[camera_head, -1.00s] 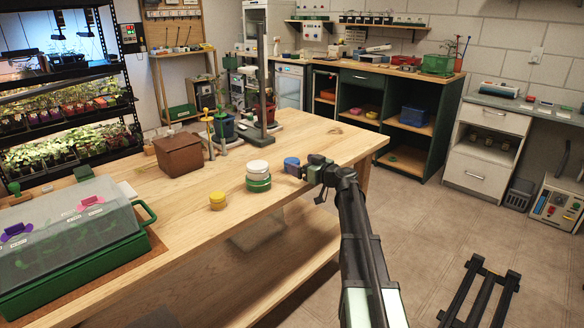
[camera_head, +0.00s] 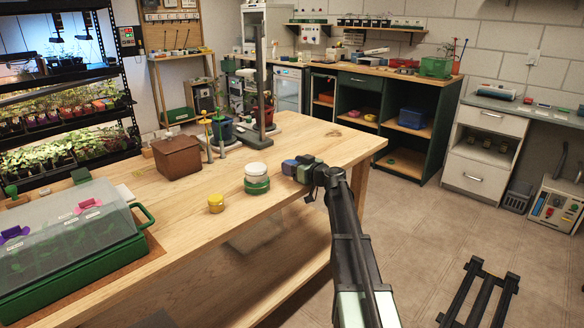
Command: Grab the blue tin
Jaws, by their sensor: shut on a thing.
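The blue tin (camera_head: 289,167) is at the right part of the wooden bench, close to its edge. My gripper (camera_head: 299,167) reaches in from the right and is shut on the tin. The gripper's body hides the tin's right side. I cannot tell whether the tin touches the bench top or is slightly above it.
Green tins with a white top (camera_head: 257,178) stand just left of the blue tin. A brown box (camera_head: 178,157) and a green tray with a clear cover (camera_head: 70,235) are on the wooden bench (camera_head: 320,135). The bench front is clear.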

